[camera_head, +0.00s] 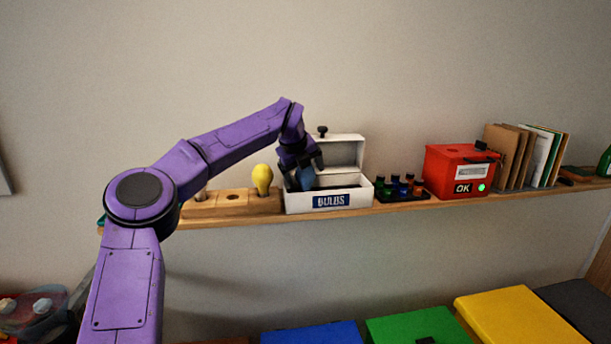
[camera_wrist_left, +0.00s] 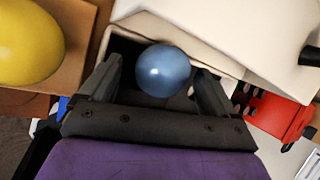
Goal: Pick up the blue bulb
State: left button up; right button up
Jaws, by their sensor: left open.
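The blue bulb (camera_head: 305,179) is at the opening of the white box labelled BULBS (camera_head: 300,203), whose lid is raised. In the left wrist view the round blue bulb (camera_wrist_left: 167,71) sits between the two fingers of my left gripper (camera_wrist_left: 155,88), with a gap on each side. In the head view my left gripper (camera_head: 302,166) reaches down over the box from above and partly hides the bulb. The gripper is open. My right gripper is not in view.
A yellow bulb (camera_head: 262,179) stands in a wooden holder (camera_head: 228,205) left of the box. Right of it are small coloured bottles (camera_head: 397,187), a red OK box (camera_head: 456,172) and upright folders (camera_head: 520,155). All stand on a narrow shelf (camera_head: 350,211) against the wall.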

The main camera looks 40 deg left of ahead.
pick_arm(q)
jog(key=shift+s+r, duration=0.1)
jog(key=shift+d, duration=0.1)
jog(key=c, duration=0.9)
